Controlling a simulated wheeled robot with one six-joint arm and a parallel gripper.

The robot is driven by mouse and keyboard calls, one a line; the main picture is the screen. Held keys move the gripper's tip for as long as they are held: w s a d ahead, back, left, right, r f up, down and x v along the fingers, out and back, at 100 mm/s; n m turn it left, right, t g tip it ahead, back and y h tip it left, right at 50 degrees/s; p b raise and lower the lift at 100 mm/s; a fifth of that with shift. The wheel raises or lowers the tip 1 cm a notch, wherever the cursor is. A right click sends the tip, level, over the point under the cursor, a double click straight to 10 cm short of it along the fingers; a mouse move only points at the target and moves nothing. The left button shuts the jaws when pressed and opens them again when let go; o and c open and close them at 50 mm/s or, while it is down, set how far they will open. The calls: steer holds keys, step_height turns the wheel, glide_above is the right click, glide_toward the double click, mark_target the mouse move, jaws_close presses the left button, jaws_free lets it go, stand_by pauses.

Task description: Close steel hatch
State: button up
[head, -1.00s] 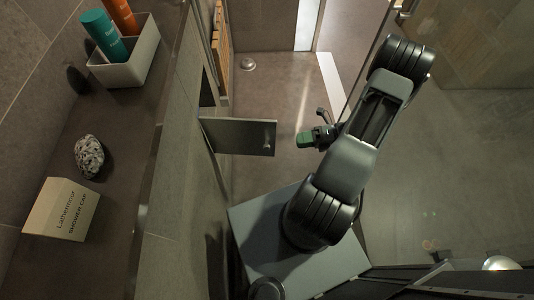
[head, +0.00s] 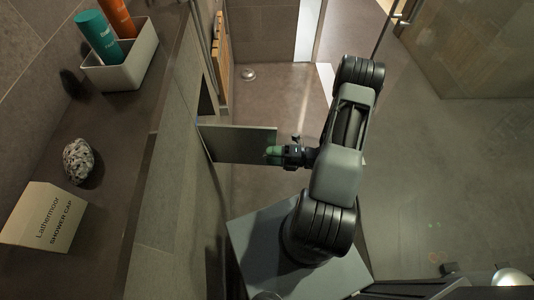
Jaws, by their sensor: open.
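The steel hatch (head: 235,142) is a flat grey door below the counter, hinged at its left side on the vanity front. It stands open, sticking out to the right into the room. A dark opening shows behind its hinge side. My gripper (head: 274,153), with green fingertips, is at the free right edge of the hatch, overlapping it in the head view. I cannot tell whether the fingertips touch it. The hatch's knob is hidden behind the gripper. My gripper is open, pointing left.
The counter (head: 112,150) on the left carries a white tray (head: 135,75) with teal and orange bottles, a speckled stone-like object (head: 79,160) and a shower cap box (head: 45,216). A glass partition stands at the right. The floor beyond the hatch is clear apart from a small round fitting (head: 248,73).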

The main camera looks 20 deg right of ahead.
steer(key=shift+x, duration=1.15)
jaws_close()
